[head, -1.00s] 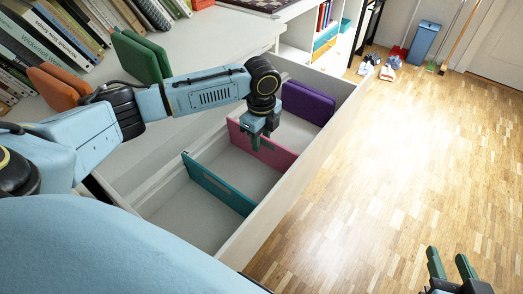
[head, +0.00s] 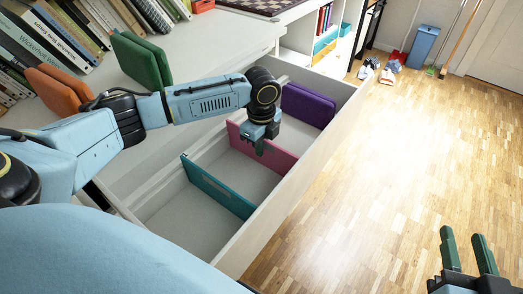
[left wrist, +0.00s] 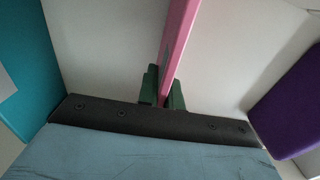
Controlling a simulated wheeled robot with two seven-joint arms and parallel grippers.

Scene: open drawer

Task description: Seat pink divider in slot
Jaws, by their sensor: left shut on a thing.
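The pink divider (head: 281,159) stands upright across the open drawer (head: 295,192), between the teal divider (head: 218,187) and the purple block (head: 307,105). My left gripper (head: 260,148) is over its middle, fingers pointing down. In the left wrist view the two green fingers (left wrist: 162,92) are closed on either side of the pink divider (left wrist: 180,38). The divider's lower edge and the slot are hidden, so I cannot tell how deep it sits. My right gripper (head: 467,252) is open and empty at the lower right, over the floor.
The cabinet top (head: 190,62) beside the drawer holds books (head: 40,50), an orange block (head: 58,88) and a green block (head: 141,60). The drawer compartments beside the pink divider look empty. The floor (head: 400,150) to the right is mostly clear.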

